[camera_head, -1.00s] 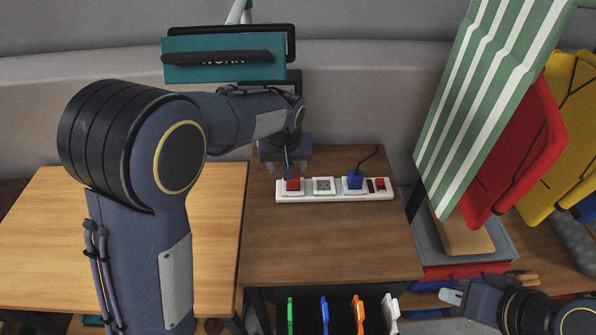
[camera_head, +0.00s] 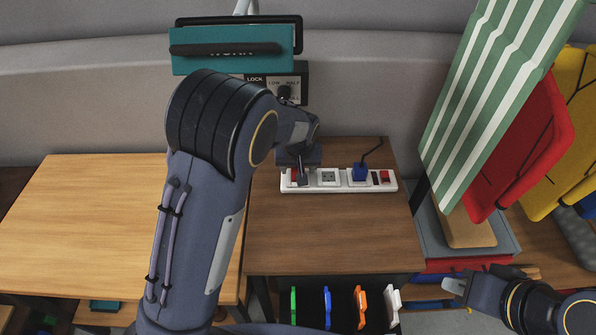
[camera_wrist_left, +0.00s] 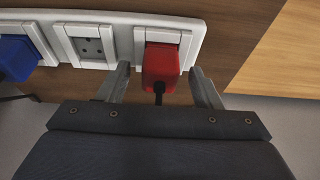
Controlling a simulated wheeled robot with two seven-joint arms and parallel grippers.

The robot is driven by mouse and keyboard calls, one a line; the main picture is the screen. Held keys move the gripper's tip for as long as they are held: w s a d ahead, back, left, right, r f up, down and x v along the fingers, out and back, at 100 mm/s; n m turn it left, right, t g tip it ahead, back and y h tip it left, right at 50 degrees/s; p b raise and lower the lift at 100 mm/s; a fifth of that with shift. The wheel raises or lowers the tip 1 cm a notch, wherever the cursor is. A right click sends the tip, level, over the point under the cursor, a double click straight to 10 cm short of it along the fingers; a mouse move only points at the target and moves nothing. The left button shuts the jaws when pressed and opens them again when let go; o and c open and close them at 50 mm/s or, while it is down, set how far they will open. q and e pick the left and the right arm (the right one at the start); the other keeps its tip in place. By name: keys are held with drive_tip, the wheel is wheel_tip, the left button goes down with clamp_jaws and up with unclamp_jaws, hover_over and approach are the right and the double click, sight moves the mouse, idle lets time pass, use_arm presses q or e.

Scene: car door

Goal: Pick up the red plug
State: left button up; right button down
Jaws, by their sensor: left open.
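The red plug (camera_head: 295,175) sits in the left socket of the white power strip (camera_head: 337,186). In the left wrist view the red plug (camera_wrist_left: 160,66) is upright in its socket, its dark cord hanging toward me. My left gripper (camera_head: 301,179) is at the plug and partly hides it in the head view. In the left wrist view, the fingers of my left gripper (camera_wrist_left: 160,76) are open, one on each side of the plug, with gaps between. My right gripper (camera_head: 457,286) is low at the right, away from the strip; its jaw opening is unclear.
A blue plug (camera_head: 359,172) sits in another socket of the strip, with an empty socket (camera_head: 328,178) between. A red switch is at the strip's right end. A striped green board (camera_head: 490,95) leans at the right. The brown tabletop (camera_head: 330,240) in front is clear.

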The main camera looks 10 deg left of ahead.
use_arm(q)
drive_tip(key=c, duration=1.1)
drive_tip(key=shift+r, duration=0.1)
drive_tip(key=shift+r, duration=0.6)
drive_tip(key=s+d+r, duration=0.1)
drive_tip(key=s+r, duration=0.3)
drive_tip(key=s+d+r+b, duration=0.1)
drive_tip(key=s+r, duration=0.2)
drive_tip(key=s, duration=0.2)
drive_tip(key=s+d+r, duration=0.1)
drive_tip(key=s+r, duration=0.3)
drive_tip(key=shift+s+d+r+b, duration=0.3)
drive_tip(key=shift+d+b, duration=0.05)
drive_tip(key=shift+b, duration=0.05)
drive_tip(key=shift+r, duration=0.1)
drive_tip(key=shift+r+p, duration=1.85)
drive_tip(key=shift+r, duration=0.1)
